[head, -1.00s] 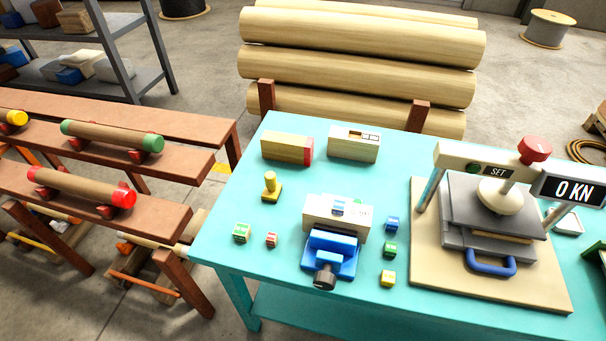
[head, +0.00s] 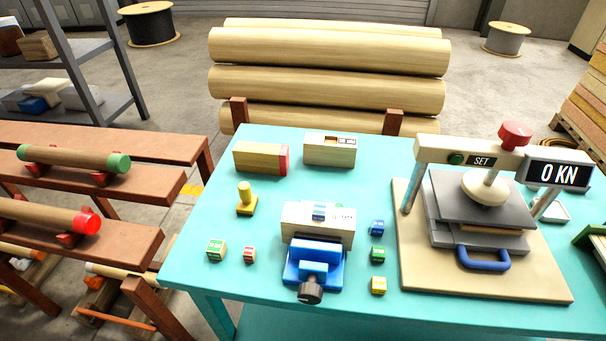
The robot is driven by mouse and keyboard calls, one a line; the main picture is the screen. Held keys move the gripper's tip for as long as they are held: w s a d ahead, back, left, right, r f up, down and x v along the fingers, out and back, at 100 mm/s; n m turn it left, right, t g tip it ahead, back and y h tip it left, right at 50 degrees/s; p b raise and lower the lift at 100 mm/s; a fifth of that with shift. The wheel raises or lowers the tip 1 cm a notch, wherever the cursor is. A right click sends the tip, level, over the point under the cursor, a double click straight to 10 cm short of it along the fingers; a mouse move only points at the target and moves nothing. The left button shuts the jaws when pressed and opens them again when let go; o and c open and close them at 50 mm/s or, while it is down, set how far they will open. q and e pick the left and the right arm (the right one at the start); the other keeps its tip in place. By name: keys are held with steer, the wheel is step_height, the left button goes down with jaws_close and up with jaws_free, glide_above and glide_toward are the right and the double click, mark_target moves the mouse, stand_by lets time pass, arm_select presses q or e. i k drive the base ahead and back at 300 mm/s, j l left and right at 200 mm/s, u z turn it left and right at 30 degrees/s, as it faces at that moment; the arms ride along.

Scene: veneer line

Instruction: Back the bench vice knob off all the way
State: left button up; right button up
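The blue bench vice (head: 315,265) stands near the front edge of the turquoise table (head: 185,262). Its dark round knob (head: 310,291) faces me at the front edge, on the end of a blue screw housing. A pale wooden block (head: 331,226) with small printed marks sits at the vice's back, against or in the jaws; I cannot tell whether it is clamped. Neither of my grippers is in the head view.
A press (head: 480,205) with a red knob and a "0 KN" display stands to the right. Small coloured cubes (head: 378,254) lie right of the vice, two more (head: 216,249) left. A yellow stamp-like piece (head: 246,200) and two wooden blocks (head: 260,157) stand behind.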

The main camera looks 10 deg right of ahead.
mark_target(309, 293)
steer(key=l+u, duration=0.2)
steer(key=u, duration=0.15)
steer(key=k+l+u, duration=0.1)
steer(key=u, duration=0.2)
steer(key=l+u, duration=0.35)
steer(key=k+l+u, duration=0.45)
steer(key=k+l, duration=1)
steer(key=l, duration=0.1)
